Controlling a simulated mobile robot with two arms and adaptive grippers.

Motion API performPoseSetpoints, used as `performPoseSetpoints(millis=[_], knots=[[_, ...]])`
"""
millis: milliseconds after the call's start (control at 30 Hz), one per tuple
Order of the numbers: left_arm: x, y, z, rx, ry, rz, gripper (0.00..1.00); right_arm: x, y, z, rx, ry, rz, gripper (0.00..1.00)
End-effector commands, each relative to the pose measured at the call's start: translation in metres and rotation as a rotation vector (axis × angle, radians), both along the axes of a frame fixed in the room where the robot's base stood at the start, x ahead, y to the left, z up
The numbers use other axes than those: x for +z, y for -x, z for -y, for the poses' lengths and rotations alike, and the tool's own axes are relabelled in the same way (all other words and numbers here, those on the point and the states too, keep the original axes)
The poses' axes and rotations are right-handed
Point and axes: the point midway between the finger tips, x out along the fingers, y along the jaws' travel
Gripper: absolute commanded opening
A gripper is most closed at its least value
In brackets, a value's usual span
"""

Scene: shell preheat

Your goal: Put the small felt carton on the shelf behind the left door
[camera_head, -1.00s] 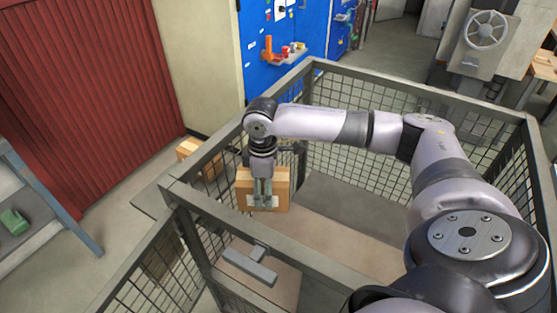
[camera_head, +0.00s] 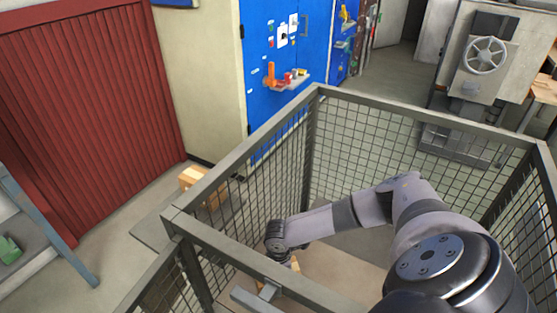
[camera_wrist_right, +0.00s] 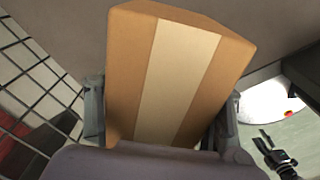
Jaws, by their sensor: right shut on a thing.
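My right gripper (camera_head: 280,258) is shut on an orange-brown carton (camera_wrist_right: 125,70) with a cream stripe down its middle. In the right wrist view the two fingers press on its left and right sides. In the head view the gripper is low inside a mesh cage, behind the front rail. Only small bits of the carton (camera_head: 295,264) show there, and my wrist and the rail hide the rest. I cannot tell whether it touches the surface below. The left door and its shelf cannot be identified for sure.
The cage's grey rail (camera_head: 240,258) and mesh walls surround my right arm. A brown board (camera_head: 335,275) lies inside. A light wooden box (camera_head: 192,178) stands outside the cage at left. A red corrugated door (camera_head: 85,110) and a blue panel (camera_head: 262,60) stand behind.

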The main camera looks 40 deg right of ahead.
Motion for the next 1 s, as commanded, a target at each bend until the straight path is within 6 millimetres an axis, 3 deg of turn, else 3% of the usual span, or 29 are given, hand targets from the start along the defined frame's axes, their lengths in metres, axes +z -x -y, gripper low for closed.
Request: performPoseSetpoints(millis=[433,733,767,1000], knots=[[-0.008,-0.004,0.001,-0.001,0.001,0.005,0.4,-0.051,0.0,0.0,-0.002,-0.001,0.0,0.26],[-0.008,-0.005,0.001,0.0,0.001,0.007,0.4,-0.054,0.0,0.0,-0.002,-0.001,0.0,0.26],[-0.008,-0.005,0.001,0.0,0.001,0.007,0.4,-0.055,0.0,0.0,-0.002,0.0,-0.001,0.63],[-0.008,-0.005,0.001,0.0,0.001,0.007,0.4,-0.054,0.0,0.0,-0.002,0.0,0.0,0.79]])
